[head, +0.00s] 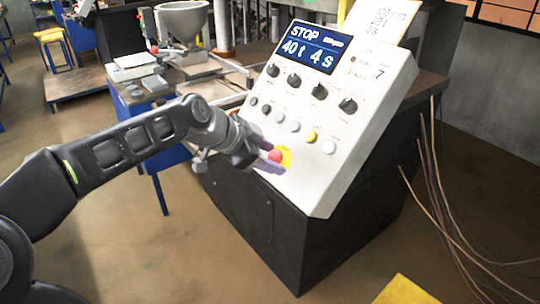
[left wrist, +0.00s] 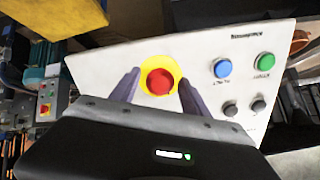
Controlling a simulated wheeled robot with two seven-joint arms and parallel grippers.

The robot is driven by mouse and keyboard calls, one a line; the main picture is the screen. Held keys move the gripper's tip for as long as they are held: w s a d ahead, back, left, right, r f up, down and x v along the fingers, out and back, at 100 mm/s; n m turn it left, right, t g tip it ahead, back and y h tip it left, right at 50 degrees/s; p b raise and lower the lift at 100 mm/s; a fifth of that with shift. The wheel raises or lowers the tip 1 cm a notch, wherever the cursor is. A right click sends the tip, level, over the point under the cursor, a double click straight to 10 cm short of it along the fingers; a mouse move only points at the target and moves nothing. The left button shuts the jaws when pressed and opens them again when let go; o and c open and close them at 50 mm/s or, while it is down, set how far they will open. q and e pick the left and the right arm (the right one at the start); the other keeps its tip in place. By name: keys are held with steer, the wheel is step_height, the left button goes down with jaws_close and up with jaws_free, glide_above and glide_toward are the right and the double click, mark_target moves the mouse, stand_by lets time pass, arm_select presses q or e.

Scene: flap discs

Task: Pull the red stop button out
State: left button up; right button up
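Gaps show between the button and both fingers. My right gripper is in neither view.
The panel has a display (head: 312,48) reading "STOP", black knobs, pale buttons and a yellow button (head: 311,136). It stands on a dark cabinet (head: 290,230). Loose cables (head: 435,190) hang at the right. A blue-legged bench (head: 165,110) stands behind my left arm.

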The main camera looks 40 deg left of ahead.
arm_select(q)
jaws_close()
stand_by(0.3)
stand_by(0.4)
